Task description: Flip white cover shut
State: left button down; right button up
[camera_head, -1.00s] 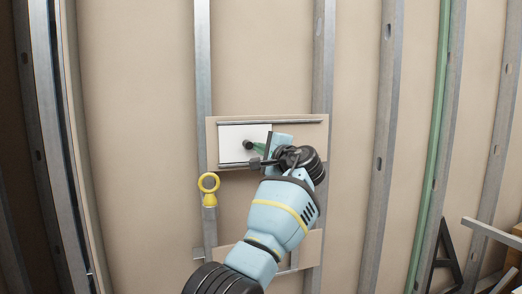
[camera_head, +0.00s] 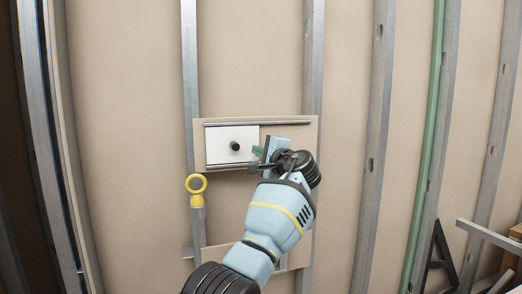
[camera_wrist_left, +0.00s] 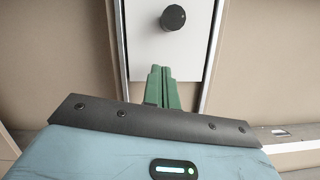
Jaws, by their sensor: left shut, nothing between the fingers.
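The white cover (camera_head: 217,146) is a flat panel with a black knob (camera_head: 235,146), set between two metal rails at the left part of a beige board (camera_head: 290,137). The cover also shows in the left wrist view (camera_wrist_left: 148,40), with its knob (camera_wrist_left: 173,17) near the top. My left gripper (camera_head: 257,152) is at the right edge of the cover, to the right of the knob. Its green fingers (camera_wrist_left: 161,88) are together and empty, apart from the knob. The wrist hides part of the board's right side. My right gripper is not in view.
Vertical metal studs (camera_head: 190,60) stand on both sides of the board. Metal pieces (camera_head: 490,232) lean at the lower right.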

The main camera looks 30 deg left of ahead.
pick_arm(q)
jog(key=v, duration=1)
jog(key=shift+w, duration=0.1)
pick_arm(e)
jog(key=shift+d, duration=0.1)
